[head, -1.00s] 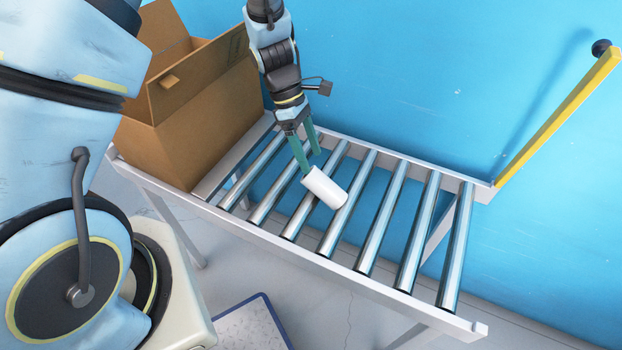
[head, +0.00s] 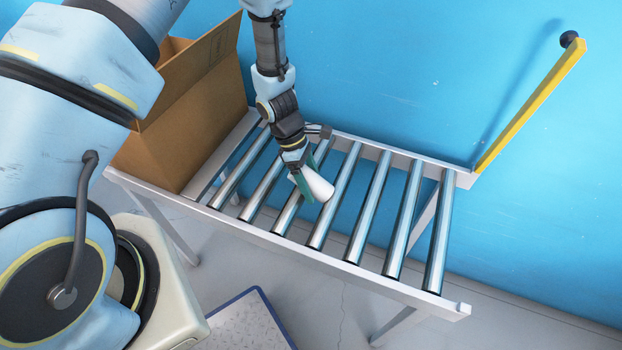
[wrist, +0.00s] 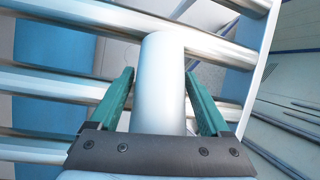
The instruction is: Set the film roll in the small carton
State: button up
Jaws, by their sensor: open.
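The film roll (head: 315,186) is a white cylinder lying on the metal rollers, near the middle of the conveyor. My gripper (head: 309,183) is down at the roll, with one green finger on each side of it. In the wrist view the roll (wrist: 162,85) lies lengthwise between the two open fingers of my gripper (wrist: 160,95), with a gap visible on each side. The small carton (head: 185,135) is an open brown cardboard box standing at the left end of the conveyor. Its inside is mostly hidden by its wall, flaps and my arm.
The roller conveyor (head: 250,231) has bare rollers to the right of the roll. A yellow bar (head: 530,105) rises at its right end. A blue wall (head: 420,80) stands close behind. A blue-edged plate (head: 250,325) lies on the floor in front.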

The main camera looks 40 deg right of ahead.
aim_at(312, 176)
jog(key=shift+c, duration=0.3)
grip_shut()
dwell(0.4)
notch_tip(312, 176, up, 10)
jog(key=shift+f+b, duration=0.1)
jog(key=shift+b, duration=0.75)
jog(key=shift+s, duration=0.1)
